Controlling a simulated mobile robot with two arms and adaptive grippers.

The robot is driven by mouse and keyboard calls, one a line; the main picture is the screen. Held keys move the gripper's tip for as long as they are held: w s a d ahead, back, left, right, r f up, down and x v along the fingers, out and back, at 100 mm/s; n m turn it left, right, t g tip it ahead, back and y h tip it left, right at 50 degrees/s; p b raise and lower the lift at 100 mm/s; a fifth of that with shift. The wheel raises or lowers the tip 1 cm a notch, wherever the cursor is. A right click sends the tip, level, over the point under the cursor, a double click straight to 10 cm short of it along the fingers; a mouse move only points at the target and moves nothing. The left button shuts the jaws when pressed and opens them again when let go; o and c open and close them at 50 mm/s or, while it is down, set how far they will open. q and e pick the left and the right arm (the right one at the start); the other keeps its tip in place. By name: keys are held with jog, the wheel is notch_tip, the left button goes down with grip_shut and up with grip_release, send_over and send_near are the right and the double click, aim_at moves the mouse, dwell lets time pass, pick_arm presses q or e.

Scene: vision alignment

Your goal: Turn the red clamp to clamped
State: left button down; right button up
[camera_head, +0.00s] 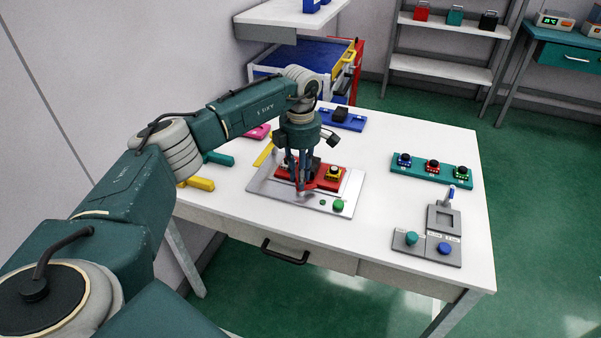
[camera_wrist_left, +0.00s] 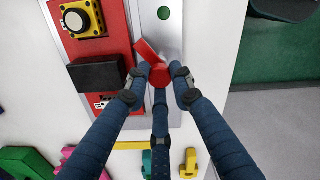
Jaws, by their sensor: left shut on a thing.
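The red clamp (camera_wrist_left: 147,48) shows in the left wrist view as a short red lever with a round red end, on the grey plate (camera_wrist_left: 172,30) beside the red block (camera_wrist_left: 114,22). My left gripper (camera_head: 303,186) points down over this fixture in the head view. In the wrist view its three blue fingers are closed around the round red end, and the lever sticks out beyond the tips, slanting up-left. In the head view the fingers partly hide the clamp. My right gripper is in neither view.
The red block carries a yellow-rimmed black camera (camera_wrist_left: 84,18) and a black block (camera_wrist_left: 97,75) close to the fingers. A green button (camera_head: 338,205) is on the grey plate. A teal camera rack (camera_head: 446,171) and a grey fixture (camera_head: 425,247) stand at right, with clear tabletop between.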

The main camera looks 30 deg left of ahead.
pick_arm(q)
jog(key=n+p, duration=0.1)
jog(key=n, duration=0.4)
jog(key=shift+n, duration=0.3)
jog(key=n+p, duration=0.1)
jog(key=n, duration=0.3)
jog(key=shift+n+p, duration=0.3)
jog(key=shift+n, duration=0.4)
jog(key=c, duration=1.5)
grip_release()
notch_tip(320, 180, up, 12)
